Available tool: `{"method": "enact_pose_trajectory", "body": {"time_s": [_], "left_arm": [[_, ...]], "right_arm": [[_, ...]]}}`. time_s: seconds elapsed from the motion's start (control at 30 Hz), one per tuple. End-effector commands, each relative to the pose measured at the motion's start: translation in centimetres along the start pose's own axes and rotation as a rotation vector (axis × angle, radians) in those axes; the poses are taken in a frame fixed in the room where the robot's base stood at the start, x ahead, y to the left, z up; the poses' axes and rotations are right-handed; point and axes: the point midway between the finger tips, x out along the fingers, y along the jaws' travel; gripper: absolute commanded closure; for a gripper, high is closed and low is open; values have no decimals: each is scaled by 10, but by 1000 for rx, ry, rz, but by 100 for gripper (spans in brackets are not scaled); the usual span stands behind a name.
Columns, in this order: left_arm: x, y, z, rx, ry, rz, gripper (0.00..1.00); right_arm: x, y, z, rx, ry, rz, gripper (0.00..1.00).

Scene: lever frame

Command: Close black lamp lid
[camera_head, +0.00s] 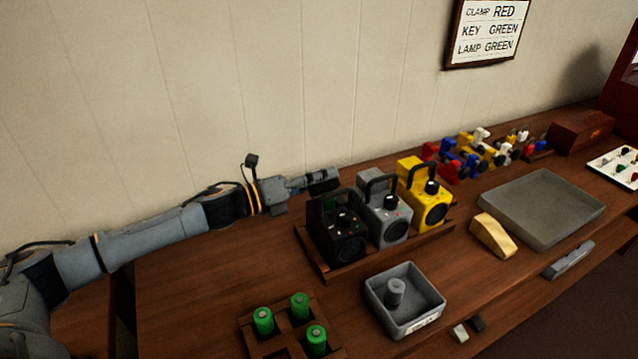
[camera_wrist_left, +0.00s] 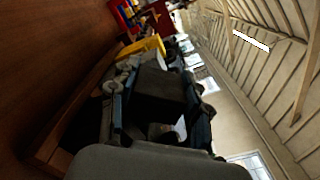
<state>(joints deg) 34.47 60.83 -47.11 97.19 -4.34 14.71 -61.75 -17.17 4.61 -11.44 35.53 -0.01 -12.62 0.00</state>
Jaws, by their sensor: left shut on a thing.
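The black lamp (camera_head: 337,238) stands at the left end of a row of three lamps on a wooden tray. Its top looks open, with a bit of green showing inside. My left gripper (camera_head: 322,181) reaches in from the left, just behind and above the black lamp. It is shut on a dark flat piece, which looks like the black lamp lid (camera_wrist_left: 160,92), seen between the fingers in the left wrist view. The lid stands raised at the lamp's back; its hinge is hidden. My right gripper is in neither view.
A grey lamp (camera_head: 385,222) and a yellow lamp (camera_head: 430,207) stand close to the right. In front are a grey bin (camera_head: 430,310) holding a grey cylinder and a wooden rack (camera_head: 273,345) with green batteries (camera_head: 299,306). The wall (camera_head: 260,80) rises behind.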

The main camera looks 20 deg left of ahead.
Motion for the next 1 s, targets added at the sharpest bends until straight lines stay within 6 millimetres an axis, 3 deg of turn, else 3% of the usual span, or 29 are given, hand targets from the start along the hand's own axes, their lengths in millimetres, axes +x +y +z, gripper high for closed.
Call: {"method": "enact_pose_trajectory", "body": {"time_s": [0.4, 0.93, 0.97, 1.0], "left_arm": [[0, -4, -7, 193, 1, 2, 84], [0, -5, -7, 217, 1, 1, 84], [0, -5, -7, 217, 1, 1, 46], [0, -5, -7, 216, 1, 1, 38]], "right_arm": [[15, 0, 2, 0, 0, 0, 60], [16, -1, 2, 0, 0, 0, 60], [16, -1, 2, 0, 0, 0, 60], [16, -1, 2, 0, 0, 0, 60]]}}
